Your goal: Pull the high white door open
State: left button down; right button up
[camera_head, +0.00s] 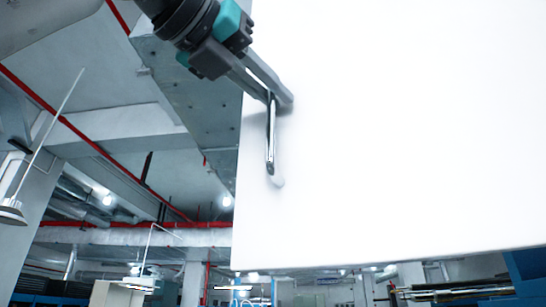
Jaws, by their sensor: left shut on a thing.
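The high white door (400,140) fills the right and middle of the head view. Its left edge and its bottom edge show, with the hall visible past them. A vertical metal handle (271,145) is fixed near the door's left edge. My left gripper (280,98) comes in from the upper left and is shut on the upper end of the handle. The handle's top is hidden between the fingers. My right gripper does not show.
Left of the door are ceiling beams, red pipes (95,150) and a hanging lamp (12,211). Below the door's bottom edge, shelves with stacked material (455,290) and blue racks stand far back. The air left of the door is open.

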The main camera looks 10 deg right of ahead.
pick_arm(q)
jog(key=shift+s+a+r, duration=0.15)
jog(key=shift+s, duration=0.1)
jog(key=c, duration=1.2)
grip_release()
jog(key=shift+o, duration=0.2)
jog(key=b+v, duration=0.1)
jog(key=v, duration=1.4)
jog(key=shift+b, duration=0.4)
jog(key=shift+a, duration=0.1)
